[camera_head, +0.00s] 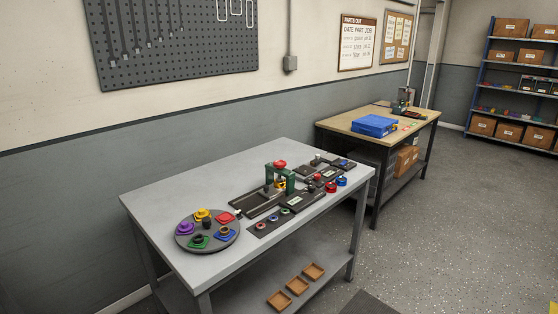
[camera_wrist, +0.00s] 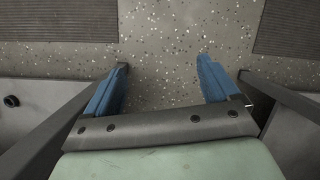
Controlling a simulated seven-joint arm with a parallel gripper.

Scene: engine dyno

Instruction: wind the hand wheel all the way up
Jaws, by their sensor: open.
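A small green frame (camera_head: 281,178) stands near the middle of the grey table. A red knob-like part (camera_head: 280,164) sits on top of it and may be the hand wheel; it is too small to tell for sure or to read how far it is wound. My gripper (camera_wrist: 163,62) shows only in the wrist view. Its two blue fingers are wide apart with nothing between them, over speckled floor. It is away from the green frame, which does not show in the wrist view.
A round grey turntable (camera_head: 184,240) with coloured pieces is at the table's left. Dark plates, rings and red and blue parts surround the frame. The grey table (camera_head: 165,195) is clear at its back left. A wooden bench (camera_head: 350,124) with a blue box (camera_head: 373,125) stands behind.

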